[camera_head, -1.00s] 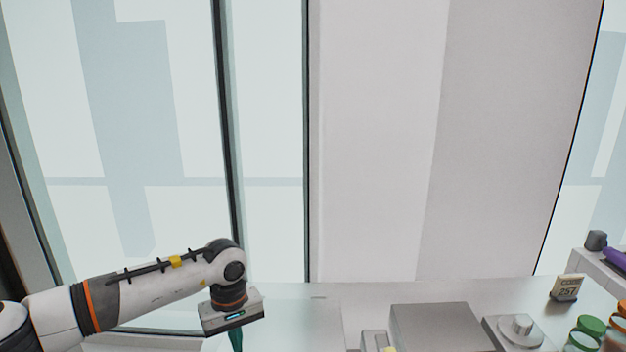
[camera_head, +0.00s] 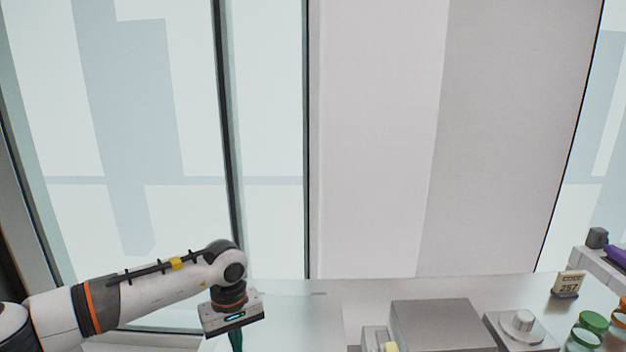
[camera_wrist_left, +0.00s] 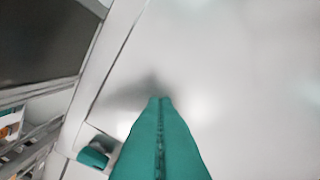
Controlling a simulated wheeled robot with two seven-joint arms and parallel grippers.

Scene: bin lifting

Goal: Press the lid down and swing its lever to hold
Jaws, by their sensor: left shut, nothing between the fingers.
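My left gripper (camera_head: 236,340) hangs at the lower left of the head view, pointing down over the pale counter; its tips are cut off by the frame edge. In the left wrist view its teal fingers (camera_wrist_left: 160,125) are pressed together and empty, above a pale surface with a blurred shadow ahead of the tips. A flat grey box top (camera_head: 443,322) stands on the counter to the right; I cannot tell whether it is the lid. A small pale fixture with a yellow part (camera_head: 390,347) sits beside it, cut off below. No lever can be clearly made out. My right gripper is not in view.
The wrist view shows a teal block (camera_wrist_left: 95,156) in a pale holder. The counter (camera_head: 300,315) between gripper and box is bare.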

